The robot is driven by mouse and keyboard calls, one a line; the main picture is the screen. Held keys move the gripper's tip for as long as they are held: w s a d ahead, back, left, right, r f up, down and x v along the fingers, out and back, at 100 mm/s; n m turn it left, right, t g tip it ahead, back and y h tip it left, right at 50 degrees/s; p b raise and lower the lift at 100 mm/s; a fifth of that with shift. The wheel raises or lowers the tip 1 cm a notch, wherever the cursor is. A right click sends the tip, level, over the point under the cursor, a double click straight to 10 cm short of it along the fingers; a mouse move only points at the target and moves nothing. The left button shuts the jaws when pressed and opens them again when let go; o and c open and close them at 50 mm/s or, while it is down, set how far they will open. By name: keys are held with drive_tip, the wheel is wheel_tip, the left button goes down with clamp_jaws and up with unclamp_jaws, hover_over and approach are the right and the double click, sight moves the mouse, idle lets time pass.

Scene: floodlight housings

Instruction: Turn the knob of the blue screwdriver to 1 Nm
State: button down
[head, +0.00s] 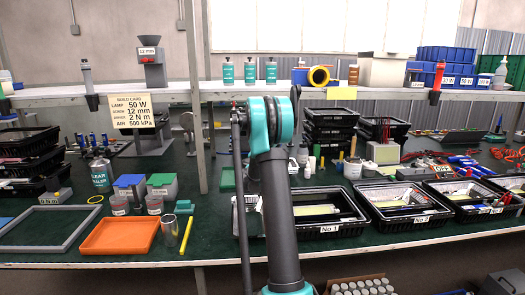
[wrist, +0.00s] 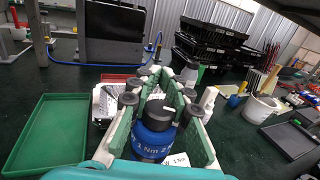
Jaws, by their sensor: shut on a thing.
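In the wrist view, the blue screwdriver's knob (wrist: 155,140) stands upright with a black top (wrist: 158,114). White markings on its blue band read "1 Nm" and part of a "2". My gripper (wrist: 160,104) is shut around the knob, with green-lined fingers on either side. A small white label (wrist: 176,161) ending in "1 Nm" shows just below the knob. The pointer mark and the screwdriver's lower part are hidden, so I cannot tell the exact setting. In the head view, my own arm hides the gripper and the screwdriver.
A green tray (wrist: 48,130) lies left of my gripper. Stacked black crates (wrist: 208,58) stand behind, and a white pot (wrist: 262,108) stands to the right. In the head view, a build card (head: 131,111) reads "2 N m". Black bins (head: 404,207) line the bench's front right.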

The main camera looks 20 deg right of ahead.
drive_tip(key=shift+s+d+m+g+h, duration=0.2)
drive_tip(key=shift+s+m+g+h, duration=0.7)
drive_tip(key=shift+m+g, duration=2.4)
drive_tip(key=shift+s+d+m+g+h, duration=0.2)
drive_tip(key=shift+s+m+g+h, duration=0.65)
drive_tip(key=shift+m+g, duration=2.4)
drive_tip(key=shift+s+d+m+g+h, duration=0.2)
drive_tip(key=shift+s+m+g+h, duration=1.1)
drive_tip(key=shift+g, duration=3.65)
drive_tip(key=shift+w+m+g+y, duration=0.3)
drive_tip(key=shift+w+m+y, duration=0.05)
drive_tip(key=shift+w+m, duration=0.2)
drive_tip(key=c, duration=1.5)
unclamp_jaws()
drive_tip(key=shift+o, duration=0.2)
